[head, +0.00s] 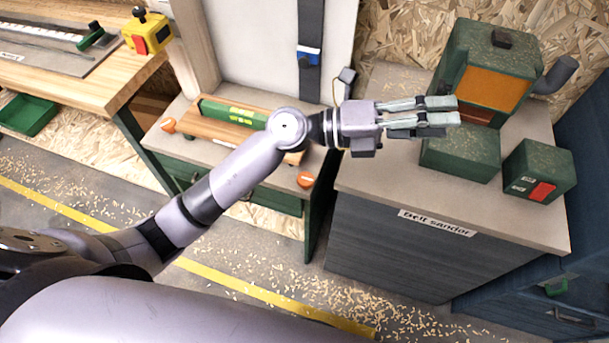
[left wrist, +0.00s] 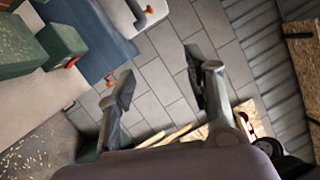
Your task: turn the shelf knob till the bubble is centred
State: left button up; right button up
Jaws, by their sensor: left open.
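A green spirit level (head: 228,112) with yellowish vials lies on a wooden shelf board (head: 205,128). The bubble is too small to make out. One orange knob (head: 168,125) is at the board's left end. Another orange knob (head: 305,180) is at the front right corner of the bench. My left arm crosses the right part of the board and hides some of it. My left gripper (head: 456,110) is right of the board, above the belt sander's bench, with fingers pointing right. It is open and empty, also in the left wrist view (left wrist: 160,86). My right gripper is not in view.
The belt sander (head: 490,60) and green boxes (head: 460,155) stand on the grey cabinet (head: 400,190) near my left gripper. A red-buttoned switch box (head: 540,170) is at their right. A wooden workbench (head: 100,85) is at the left. Shavings litter the floor.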

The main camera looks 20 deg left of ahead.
pick_arm(q)
notch_tip(320, 180, down, 5)
jog(key=m+g+y, duration=0.4)
jog(key=m+y, duration=0.1)
jog(key=y, duration=1.4)
send_near(305, 179)
notch_tip(305, 179, down, 9)
jog(key=p, duration=0.2)
jog(key=shift+w+d+r+p, duration=0.1)
jog(key=shift+p, duration=0.3)
jog(key=shift+c, duration=0.2)
